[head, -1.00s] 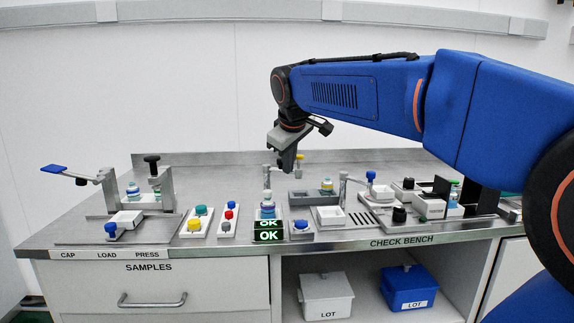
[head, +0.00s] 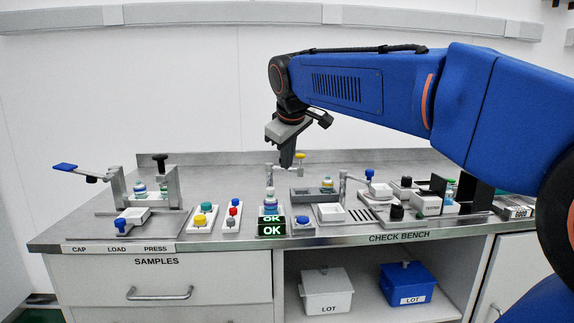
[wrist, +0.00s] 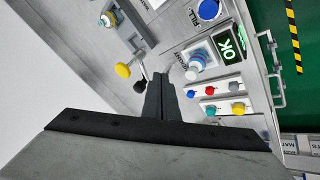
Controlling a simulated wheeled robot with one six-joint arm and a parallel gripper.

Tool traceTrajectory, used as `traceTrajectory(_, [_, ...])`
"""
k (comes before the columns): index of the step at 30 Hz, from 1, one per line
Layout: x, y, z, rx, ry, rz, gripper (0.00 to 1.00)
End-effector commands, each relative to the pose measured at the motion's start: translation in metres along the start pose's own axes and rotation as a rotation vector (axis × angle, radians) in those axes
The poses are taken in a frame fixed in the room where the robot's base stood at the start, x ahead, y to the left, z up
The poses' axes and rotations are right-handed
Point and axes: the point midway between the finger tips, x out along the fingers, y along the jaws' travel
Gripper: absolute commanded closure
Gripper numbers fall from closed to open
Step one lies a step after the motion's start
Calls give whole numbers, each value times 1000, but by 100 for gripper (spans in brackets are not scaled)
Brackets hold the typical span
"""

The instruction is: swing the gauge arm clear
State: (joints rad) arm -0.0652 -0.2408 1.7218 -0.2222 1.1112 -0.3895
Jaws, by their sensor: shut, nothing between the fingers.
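A slim grey swing arm with a yellow knob (head: 300,156), which I take as the gauge arm, reaches right from a post behind the OK station. In the wrist view its yellow knob (wrist: 123,70) lies left of my fingertips, with a black part beside it. A blue-and-white vial (head: 270,201) stands upright in the station, in front of the post. The green OK display (head: 271,226) is lit. My gripper (head: 286,164) is shut and empty, pointing down by the arm between post and knob. It also shows in the wrist view (wrist: 160,78). Whether it touches the arm, I cannot tell.
A second post with a blue-knobbed arm (head: 370,173) stands to the right, by a white tray (head: 330,214). Button boxes (head: 201,220) sit left of the station. A press fixture (head: 160,185) stands at the far left. The bench's back strip is mostly clear.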

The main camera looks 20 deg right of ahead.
Motion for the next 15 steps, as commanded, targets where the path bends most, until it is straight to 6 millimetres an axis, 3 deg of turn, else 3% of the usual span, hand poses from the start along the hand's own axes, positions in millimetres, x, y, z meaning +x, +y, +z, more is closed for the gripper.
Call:
traceTrajectory(9, [-51,5,4,0,2,0,100])
traceTrajectory(15, [-74,7,6,0,0,-1,100])
